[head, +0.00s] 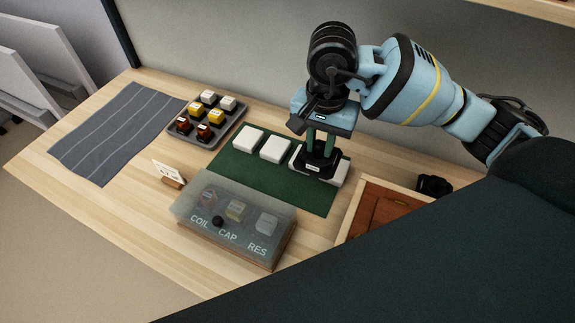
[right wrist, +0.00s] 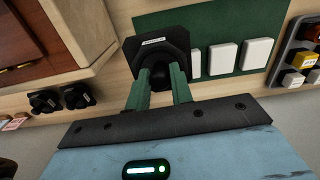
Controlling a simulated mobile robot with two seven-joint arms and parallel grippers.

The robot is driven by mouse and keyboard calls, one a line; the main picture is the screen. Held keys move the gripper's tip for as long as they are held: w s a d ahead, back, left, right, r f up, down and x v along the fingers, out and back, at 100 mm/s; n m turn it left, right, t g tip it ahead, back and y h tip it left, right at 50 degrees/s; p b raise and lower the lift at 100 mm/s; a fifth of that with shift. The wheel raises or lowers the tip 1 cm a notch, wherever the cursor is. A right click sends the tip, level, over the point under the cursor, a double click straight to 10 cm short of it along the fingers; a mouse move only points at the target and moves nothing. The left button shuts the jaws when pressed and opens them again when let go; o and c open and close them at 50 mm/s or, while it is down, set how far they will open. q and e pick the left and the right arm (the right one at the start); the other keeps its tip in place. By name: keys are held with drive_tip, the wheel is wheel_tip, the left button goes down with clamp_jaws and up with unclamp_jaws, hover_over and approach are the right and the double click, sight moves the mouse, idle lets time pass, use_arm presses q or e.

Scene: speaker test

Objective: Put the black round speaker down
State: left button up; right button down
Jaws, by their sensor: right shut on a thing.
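The black round speaker (head: 320,167) is at the right end of the green mat (head: 232,172). My right gripper (head: 320,143) is above it, with its green fingers shut on it. In the right wrist view the speaker (right wrist: 158,48) shows a wide black flange with a small white label, and my right gripper's fingers (right wrist: 163,82) close on its narrower part. The speaker partly covers a white block in the head view. I cannot tell whether its underside touches anything. My left gripper is not in view.
White blocks (head: 248,139) stand in a row on the mat. A grey tray (head: 222,136) of coloured parts, a grey striped cloth (head: 110,135) and a translucent labelled box (head: 240,248) are to the left. A wooden box (head: 378,212) and black parts (head: 433,185) are at right.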

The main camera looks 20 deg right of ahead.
drive_tip(key=shift+w, duration=0.1)
drive_tip(key=shift+f, duration=4.95)
drive_tip(key=shift+f, duration=0.2)
drive_tip(key=c, duration=1.2)
unclamp_jaws()
drive_tip(key=shift+c, duration=0.2)
wheel_tip(320, 180, up, 12)
drive_tip(key=shift+r, duration=0.2)
drive_tip(key=shift+a+f, duration=0.1)
